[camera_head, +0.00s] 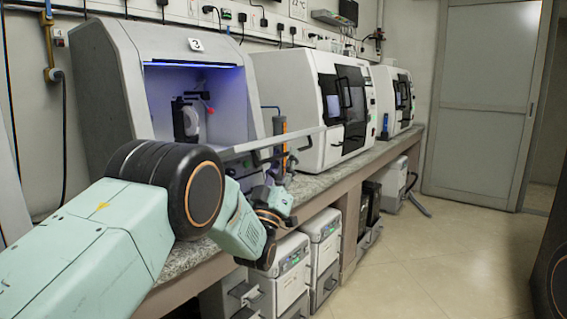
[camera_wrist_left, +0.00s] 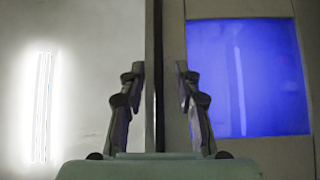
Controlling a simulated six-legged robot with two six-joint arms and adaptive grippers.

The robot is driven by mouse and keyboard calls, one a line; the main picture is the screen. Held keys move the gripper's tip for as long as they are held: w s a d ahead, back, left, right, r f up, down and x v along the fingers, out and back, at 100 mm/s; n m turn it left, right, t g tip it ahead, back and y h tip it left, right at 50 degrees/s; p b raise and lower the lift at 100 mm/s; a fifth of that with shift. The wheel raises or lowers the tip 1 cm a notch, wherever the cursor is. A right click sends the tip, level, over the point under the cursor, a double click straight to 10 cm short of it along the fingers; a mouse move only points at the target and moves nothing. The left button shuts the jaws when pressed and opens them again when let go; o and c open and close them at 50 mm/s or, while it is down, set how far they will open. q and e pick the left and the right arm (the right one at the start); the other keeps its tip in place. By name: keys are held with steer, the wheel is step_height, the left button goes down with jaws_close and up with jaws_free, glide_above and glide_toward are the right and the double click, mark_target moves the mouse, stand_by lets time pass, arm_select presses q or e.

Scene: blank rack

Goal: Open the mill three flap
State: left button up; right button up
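Mill three (camera_head: 95,80) is the grey cabinet with a "3" label (camera_head: 196,44) at the left in the head view. Its front is open, showing a blue-lit chamber (camera_head: 215,95) with a dark fixture inside. Its flap (camera_head: 262,141) stands out from the front, seen nearly edge-on, with a dark handle (camera_head: 268,155) below it. My left gripper (camera_head: 281,175) is just below the flap's outer part. In the left wrist view its fingers (camera_wrist_left: 159,75) are apart, with a dark vertical strip behind the gap; contact cannot be told. My right gripper is not in view.
The mill stands on a long stone-topped bench (camera_head: 318,183). Two more white machines (camera_head: 300,100) (camera_head: 385,95) stand further along it. Grey-white boxes (camera_head: 290,270) stand under the bench. The floor (camera_head: 430,240) to the right is clear up to a grey door (camera_head: 485,100).

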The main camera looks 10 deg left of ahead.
arm_select(q)
steer(key=v, duration=1.2)
step_height(320, 180, down, 15)
steer(key=m+g+y, duration=0.1)
steer(key=g+y, duration=0.1)
steer(key=g, duration=0.5)
steer(key=s+a+f+m+g, duration=0.1)
steer(key=s+a+f+g, duration=0.1)
steer(key=s+f+g, duration=0.75)
steer(key=s+a+f+m+g+y+p, duration=0.1)
steer(key=s+f+g, duration=0.1)
steer(key=s+f, duration=0.6)
steer(key=s+f+g+p, duration=0.1)
steer(key=s+f+g, duration=0.3)
steer(key=s, duration=0.8)
steer(key=s+g+p, duration=0.1)
steer(key=s+g, duration=0.3)
steer(key=s, duration=1.3)
steer(key=shift+a, duration=0.35)
